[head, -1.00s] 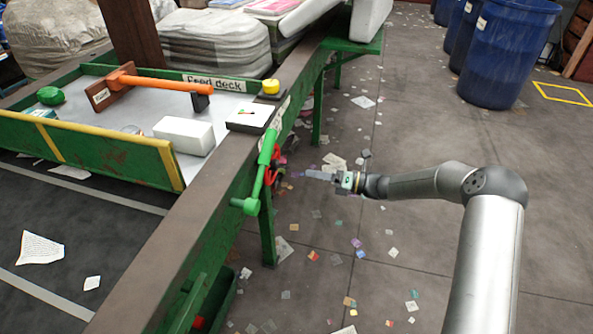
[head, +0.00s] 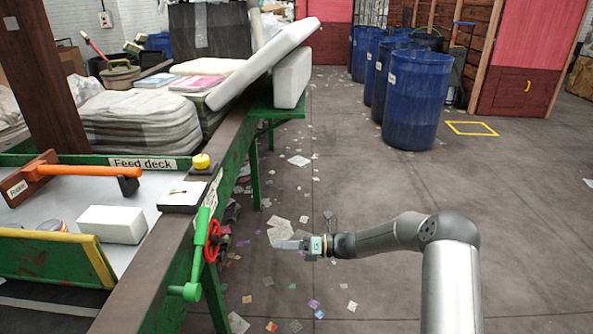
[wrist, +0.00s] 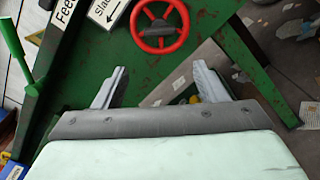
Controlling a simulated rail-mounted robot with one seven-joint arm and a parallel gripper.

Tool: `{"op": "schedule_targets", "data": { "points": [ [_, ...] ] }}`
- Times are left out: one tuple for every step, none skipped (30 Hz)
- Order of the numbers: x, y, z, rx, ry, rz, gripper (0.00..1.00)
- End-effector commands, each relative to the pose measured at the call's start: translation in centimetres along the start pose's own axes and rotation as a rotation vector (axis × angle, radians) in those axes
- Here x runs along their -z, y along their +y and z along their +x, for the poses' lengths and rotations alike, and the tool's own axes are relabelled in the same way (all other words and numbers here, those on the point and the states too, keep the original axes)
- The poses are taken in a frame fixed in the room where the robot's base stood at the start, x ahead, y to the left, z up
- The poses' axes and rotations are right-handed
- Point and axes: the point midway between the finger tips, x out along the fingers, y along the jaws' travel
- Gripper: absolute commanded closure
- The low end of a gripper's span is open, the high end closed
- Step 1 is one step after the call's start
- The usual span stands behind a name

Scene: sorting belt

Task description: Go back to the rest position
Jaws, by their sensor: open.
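My gripper (head: 290,245) is at the end of my arm, right of the belt frame and above the littered floor in the head view. In the wrist view my gripper (wrist: 160,85) shows two grey fingers spread apart with nothing between them. A red handwheel (wrist: 160,27) on the green frame lies beyond the fingers, apart from them. The same red handwheel (head: 212,241) shows beside a green lever (head: 198,250) in the head view. My arm is stretched out to the left from its column.
The feed deck holds a white block (head: 112,224) and an orange-handled tool (head: 85,171). A yellow button (head: 201,161) sits on the brown rail (head: 160,262). Blue barrels (head: 415,98) stand at the back. The floor right of the frame is open, with scattered paper scraps.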

Motion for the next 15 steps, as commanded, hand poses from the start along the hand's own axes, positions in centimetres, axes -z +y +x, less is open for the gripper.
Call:
{"op": "schedule_targets", "data": {
  "points": [
    [-0.1, 0.7, 0.2, 0.002, 0.023, -0.023, 0.35],
    [-0.1, 1.3, 0.2, 0.004, 0.045, -0.044, 0.35],
    [-0.1, 2.3, 0.4, 0.008, 0.086, -0.085, 0.35],
    [0.0, 3.3, 0.5, 0.011, 0.126, -0.125, 0.35],
    [0.2, 4.4, 0.5, 0.014, 0.174, -0.172, 0.35],
    [0.4, 6.1, 0.5, 0.018, 0.248, -0.247, 0.35],
    [0.7, 7.5, 0.4, 0.018, 0.308, -0.308, 0.35],
    [1.0, 8.9, 0.1, 0.017, 0.371, -0.373, 0.35],
    [1.5, 10.8, -0.3, 0.013, 0.46, -0.464, 0.35],
    [1.9, 12.2, -0.8, 0.007, 0.524, -0.53, 0.35],
    [2.2, 13.5, -1.3, -0.002, 0.588, -0.596, 0.35],
    [2.7, 15.3, -2.1, -0.015, 0.671, -0.682, 0.35],
    [3.1, 16.7, -2.8, -0.028, 0.732, -0.744, 0.35],
    [3.4, 18.0, -3.5, -0.043, 0.793, -0.809, 0.35],
    [3.7, 19.8, -4.5, -0.064, 0.871, -0.891, 0.35]
  ]
}}
